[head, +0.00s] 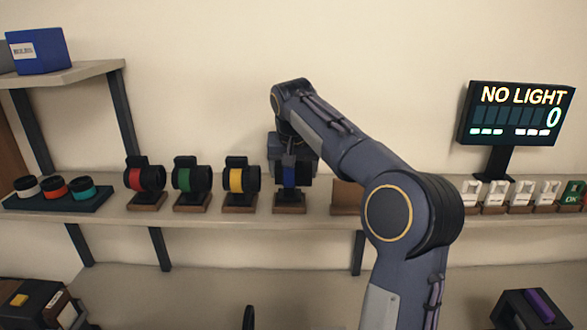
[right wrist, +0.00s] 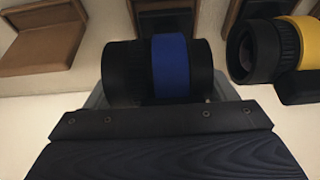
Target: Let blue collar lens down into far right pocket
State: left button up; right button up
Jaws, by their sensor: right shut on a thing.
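The blue collar lens (head: 289,174) is a black barrel with a blue band, lying on its side at the shelf. My right gripper (head: 293,160) comes from above and is shut on it. The blue collar lens (right wrist: 173,66) also shows close up in the right wrist view, between the jaws of the right gripper (right wrist: 172,100). A small wooden stand (head: 289,204) is directly below the lens; I cannot tell whether they touch. To its right is an empty wooden stand (head: 345,198), partly behind my arm. My left gripper is not in view.
Lenses with yellow (head: 236,180), green (head: 184,179) and red (head: 136,179) collars stand to the left on the shelf (head: 330,221). A dark tray (head: 60,202) holds three caps. A NO LIGHT display (head: 515,112) and white blocks (head: 495,193) are at the right.

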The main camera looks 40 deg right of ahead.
jog(key=shift+f+b, duration=0.55)
jog(key=shift+f, duration=0.3)
dwell(0.3)
jog(key=o, duration=1.3)
jog(key=v, duration=0.8)
jog(key=s+a+f+n+y+b, duration=0.1)
jog(key=s+a+f+n+y, duration=0.1)
jog(key=s+a+f, duration=0.5)
jog(key=s+a+f+n+t+y, duration=0.1)
jog(key=s+a+f+n+y, duration=0.1)
jog(key=s+a+f, duration=0.6)
jog(key=s+a+f+n+t+y+b, duration=0.1)
jog(key=s+a+f+n+y, duration=0.1)
jog(key=s+a+f, duration=0.5)
jog(key=shift+s+a+f+y+b, duration=0.1)
jog(key=shift+s+f+y+b, duration=0.05)
jog(key=shift+s+f, duration=0.75)
jog(key=shift+s+a+f+y+b, duration=0.15)
jog(key=shift+s+f, duration=0.5)
jog(key=shift+s, duration=0.5)
